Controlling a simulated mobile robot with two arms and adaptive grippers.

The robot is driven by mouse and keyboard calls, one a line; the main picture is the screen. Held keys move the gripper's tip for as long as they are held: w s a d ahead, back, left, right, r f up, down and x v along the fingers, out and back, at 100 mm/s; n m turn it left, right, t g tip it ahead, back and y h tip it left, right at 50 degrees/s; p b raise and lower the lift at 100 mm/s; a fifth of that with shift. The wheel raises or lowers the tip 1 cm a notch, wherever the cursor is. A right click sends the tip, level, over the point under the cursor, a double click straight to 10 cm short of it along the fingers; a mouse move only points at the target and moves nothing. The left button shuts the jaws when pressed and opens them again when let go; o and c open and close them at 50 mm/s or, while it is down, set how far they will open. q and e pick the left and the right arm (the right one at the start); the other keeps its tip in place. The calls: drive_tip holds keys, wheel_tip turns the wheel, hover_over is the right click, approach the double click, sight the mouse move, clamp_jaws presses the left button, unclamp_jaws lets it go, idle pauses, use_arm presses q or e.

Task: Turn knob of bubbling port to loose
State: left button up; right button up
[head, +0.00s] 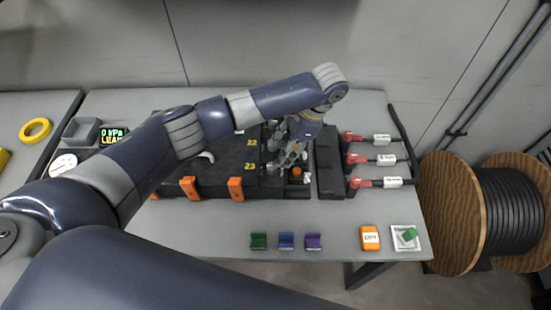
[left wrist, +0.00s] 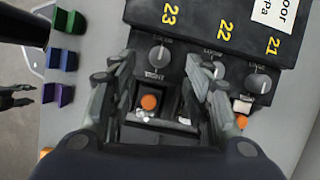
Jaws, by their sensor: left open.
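My left gripper (head: 290,154) is over the right part of the black panel (head: 225,165). In the left wrist view its two fingers (left wrist: 163,80) are apart, with nothing held between them. A grey knob (left wrist: 159,55) below the number 23 lies just past the fingertips, between their lines. Small lettering above and below it seems to read loose and tight; its exact setting is too small to tell. An orange round cap (left wrist: 148,102) sits in a recess between the fingers; it also shows in the head view (head: 296,172).
Another knob (left wrist: 258,83) is below number 21; the one below 22 is partly hidden by a finger. Orange clips (head: 236,189) line the panel's front. Red-ended connectors (head: 362,158) lie to the right. Green, blue and purple blocks (head: 286,241) stand near the front edge. A cable drum (head: 480,205) stands right.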

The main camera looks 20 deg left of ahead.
use_arm(q)
drive_tip(key=v, duration=0.5)
drive_tip(key=shift+r, duration=0.2)
idle(0.3)
